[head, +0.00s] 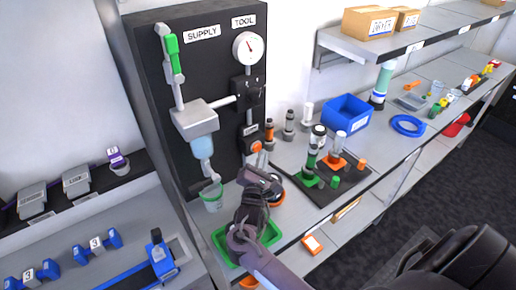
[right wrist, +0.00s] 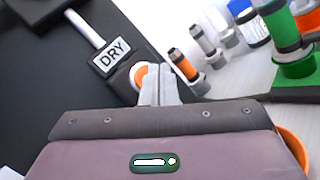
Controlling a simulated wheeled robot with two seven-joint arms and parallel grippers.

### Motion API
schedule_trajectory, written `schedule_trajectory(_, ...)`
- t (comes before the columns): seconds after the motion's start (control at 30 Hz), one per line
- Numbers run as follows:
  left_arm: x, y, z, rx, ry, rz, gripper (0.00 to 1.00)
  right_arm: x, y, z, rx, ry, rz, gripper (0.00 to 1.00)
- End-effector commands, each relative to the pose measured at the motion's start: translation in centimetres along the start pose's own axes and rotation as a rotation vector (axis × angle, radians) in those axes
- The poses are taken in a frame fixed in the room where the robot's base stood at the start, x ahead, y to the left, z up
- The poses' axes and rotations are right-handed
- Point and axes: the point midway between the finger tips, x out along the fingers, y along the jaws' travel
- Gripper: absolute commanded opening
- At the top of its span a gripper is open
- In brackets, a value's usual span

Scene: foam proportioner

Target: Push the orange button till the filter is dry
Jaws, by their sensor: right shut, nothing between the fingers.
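The orange button (right wrist: 140,76) is on a dark block labelled DRY (right wrist: 110,57). In the head view this block (head: 250,139) is low on the black panel (head: 150,75), under the TOOL side. My right gripper (right wrist: 160,72) is shut and empty, its fingertips at the button and hiding its right part. I cannot tell whether they touch it. In the head view the right gripper (head: 262,162) reaches up to the block from below. A bluish translucent bowl (head: 202,147), apparently the filter, hangs under a grey housing. My left gripper is out of view.
A round gauge (head: 250,48) is above the block. A small bucket (head: 212,198) stands below the bowl. A green tray (head: 222,246) lies under my right arm. Bottles and fittings stand on a dark mat (head: 350,178) to the right, near a blue bin (head: 346,114).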

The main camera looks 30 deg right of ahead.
Motion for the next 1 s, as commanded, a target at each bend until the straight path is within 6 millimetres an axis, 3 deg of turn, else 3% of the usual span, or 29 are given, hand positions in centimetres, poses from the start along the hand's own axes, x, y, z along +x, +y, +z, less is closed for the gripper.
schedule_trajectory(1.0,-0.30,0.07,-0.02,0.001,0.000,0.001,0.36,0.84,0.65,-0.59,0.000,0.000,0.000,0.00)
